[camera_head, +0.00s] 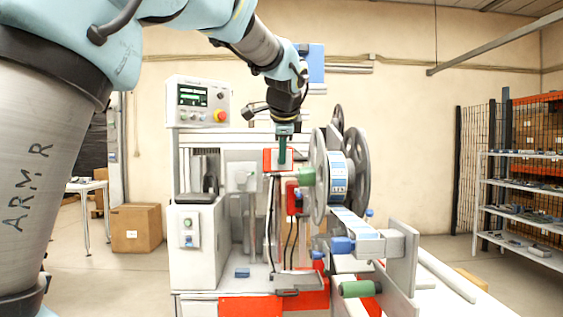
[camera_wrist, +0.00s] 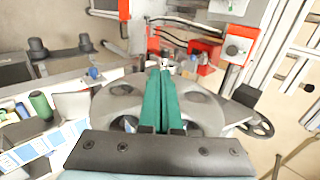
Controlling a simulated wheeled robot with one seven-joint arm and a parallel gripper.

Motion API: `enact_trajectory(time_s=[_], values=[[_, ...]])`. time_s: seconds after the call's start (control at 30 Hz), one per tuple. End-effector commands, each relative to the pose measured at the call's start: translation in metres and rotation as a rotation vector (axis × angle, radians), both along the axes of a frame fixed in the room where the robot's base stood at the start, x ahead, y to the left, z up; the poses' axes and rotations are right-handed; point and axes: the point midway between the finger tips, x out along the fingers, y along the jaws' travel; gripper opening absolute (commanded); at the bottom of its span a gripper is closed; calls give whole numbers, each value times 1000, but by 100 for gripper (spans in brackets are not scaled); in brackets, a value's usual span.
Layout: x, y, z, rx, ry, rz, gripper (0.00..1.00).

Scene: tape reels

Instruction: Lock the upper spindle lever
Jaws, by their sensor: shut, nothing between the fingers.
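My gripper (camera_head: 283,160) points down above the machine, its two green fingers closed together with nothing between them. In the wrist view, the fingers (camera_wrist: 162,72) reach over the grey upper reel (camera_wrist: 110,105), with their tips near small red and white parts. In the head view, the upper reel (camera_head: 362,175) stands upright right of my gripper, with a blue-and-white tape roll (camera_head: 338,178) between its discs. A green cylinder (camera_head: 306,177) sticks out at the reel's left, just below and right of the fingertips. I cannot clearly make out the spindle lever or its position.
A control box (camera_head: 198,103) with a screen and red button stands at the left of the machine. A lower tape guide with a blue roller (camera_head: 342,245) and a green roller (camera_head: 356,289) juts toward me. A shelf rack (camera_head: 515,205) stands farther right.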

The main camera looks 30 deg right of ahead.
Motion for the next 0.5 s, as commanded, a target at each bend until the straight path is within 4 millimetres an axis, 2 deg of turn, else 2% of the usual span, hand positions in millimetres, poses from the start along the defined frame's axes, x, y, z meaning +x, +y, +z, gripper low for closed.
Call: enact_trajectory(time_s=[0.1,0.3,0.5], values=[[15,-7,-13,2,1,3,0],[34,-16,-27,1,0,2,0],[40,-19,-33,0,-1,0,0]])
